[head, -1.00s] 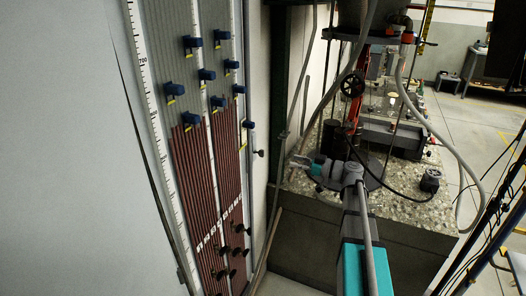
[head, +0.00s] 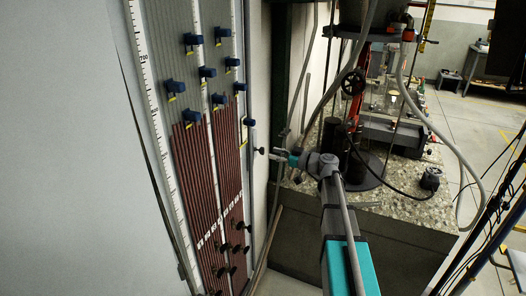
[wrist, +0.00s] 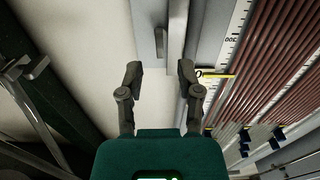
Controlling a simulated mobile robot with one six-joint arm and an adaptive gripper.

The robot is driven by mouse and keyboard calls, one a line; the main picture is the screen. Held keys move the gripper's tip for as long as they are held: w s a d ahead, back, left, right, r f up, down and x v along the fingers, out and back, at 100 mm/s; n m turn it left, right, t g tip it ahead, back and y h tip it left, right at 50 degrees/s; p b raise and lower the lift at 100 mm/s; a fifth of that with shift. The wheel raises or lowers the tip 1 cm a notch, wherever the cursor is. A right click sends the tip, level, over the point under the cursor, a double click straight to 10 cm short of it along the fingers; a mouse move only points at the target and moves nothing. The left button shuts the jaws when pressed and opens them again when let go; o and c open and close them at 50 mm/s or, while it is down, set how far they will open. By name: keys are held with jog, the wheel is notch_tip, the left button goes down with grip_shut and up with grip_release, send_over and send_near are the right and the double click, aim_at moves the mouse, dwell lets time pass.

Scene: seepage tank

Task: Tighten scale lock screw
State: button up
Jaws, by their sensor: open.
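A small dark knob, which looks like the scale lock screw (head: 260,150), sticks out from the right edge of the manometer panel (head: 252,190) in the head view. My gripper (head: 275,154) is just to the right of it, pointing left at it, and looks apart from it. In the wrist view my gripper (wrist: 160,76) is open and nothing is between the fingers. A short grey piece beside the pale rail (wrist: 177,35), likely the screw, lies ahead of the fingertips.
The panel carries red-filled tubes (head: 195,170), white scales and several dark knobs (head: 225,247) lower down. A stone-topped bench (head: 400,205) with a tank, hoses and a red stand is to the right.

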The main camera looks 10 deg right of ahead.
aim_at(262, 150)
jog(key=shift+x, duration=2.7)
grip_shut()
